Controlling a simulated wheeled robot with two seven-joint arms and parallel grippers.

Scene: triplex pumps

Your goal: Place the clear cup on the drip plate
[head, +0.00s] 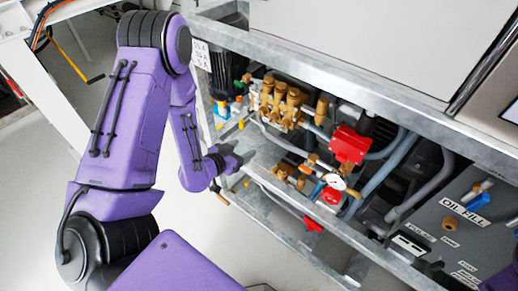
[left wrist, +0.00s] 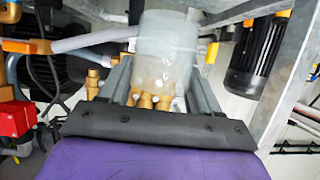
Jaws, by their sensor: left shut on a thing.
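In the left wrist view the clear cup (left wrist: 166,45) is a translucent, cloudy cylinder between the two grey fingers of my left gripper (left wrist: 160,82). The gripper is shut on it. Brass fittings show through and below the cup. In the head view my left gripper (head: 230,160) is at the front edge of the pump frame, and I cannot make out the cup there. A grey metal plate (head: 258,150) lies below the brass pump, just right of the gripper. I cannot tell for sure whether it is the drip plate. My right gripper is not in view.
The brass pump head (head: 285,102) sits behind the gripper. A red box (head: 349,145), grey hoses and a red-handled valve (head: 332,196) are to the right. Galvanised frame rails (head: 330,75) run above and below the opening. Pale floor is clear in front.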

